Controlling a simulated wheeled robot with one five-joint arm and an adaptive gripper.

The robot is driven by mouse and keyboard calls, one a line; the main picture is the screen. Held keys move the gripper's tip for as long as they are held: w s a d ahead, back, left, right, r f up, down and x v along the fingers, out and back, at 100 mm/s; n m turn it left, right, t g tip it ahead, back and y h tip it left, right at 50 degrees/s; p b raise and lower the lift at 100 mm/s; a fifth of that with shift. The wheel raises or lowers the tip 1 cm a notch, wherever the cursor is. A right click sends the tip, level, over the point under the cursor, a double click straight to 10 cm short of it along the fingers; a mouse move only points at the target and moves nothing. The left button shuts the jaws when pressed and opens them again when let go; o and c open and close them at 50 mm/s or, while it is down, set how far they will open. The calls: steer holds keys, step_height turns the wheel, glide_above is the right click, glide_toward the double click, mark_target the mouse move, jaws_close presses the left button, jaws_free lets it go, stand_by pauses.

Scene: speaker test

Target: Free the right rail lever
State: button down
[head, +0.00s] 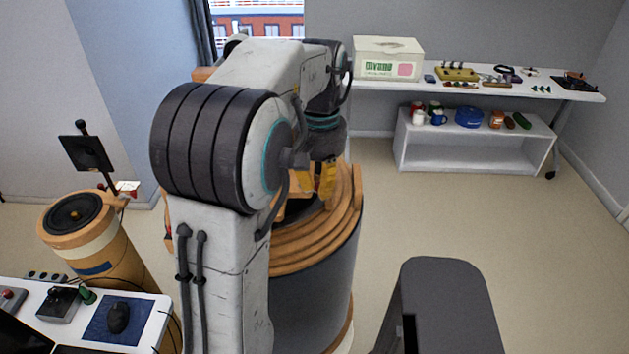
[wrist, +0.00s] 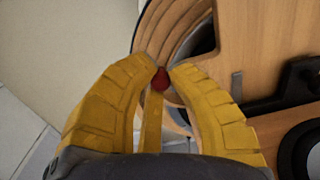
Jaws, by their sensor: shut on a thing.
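My gripper (head: 322,186) is at the large wooden-ringed speaker (head: 318,242) in the head view, partly hidden behind my arm. In the wrist view, the yellow fingers of my gripper (wrist: 163,72) are closed in around a small red knob (wrist: 160,81), which sits between their tips. A narrow yellowish bar runs below the knob, between the fingers. I take the knob to be the end of the rail lever; its pivot and the rail cannot be made out. The speaker's curved wooden rings and a flat wooden panel (wrist: 275,45) lie just beyond the fingertips.
A dark fitting (wrist: 285,85) is on the right in the wrist view. A second speaker (head: 95,235) and a white desk (head: 150,310) with a mouse stand at left. A bench (head: 470,85) with tools is at the back right. Open floor lies before it.

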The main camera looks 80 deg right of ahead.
steer(key=shift+s+d+n+p, duration=0.15)
steer(key=shift+d+n+p, duration=0.15)
steer(key=shift+n, duration=0.65)
steer(key=shift+s+d+n+p, duration=0.15)
steer(key=shift+d+n+p, duration=0.15)
steer(key=shift+n, duration=0.65)
steer(key=shift+f, duration=0.1)
steer(key=c, duration=1.2)
jaws_free()
steer(key=shift+d, duration=0.1)
steer(key=shift+r, duration=6.05)
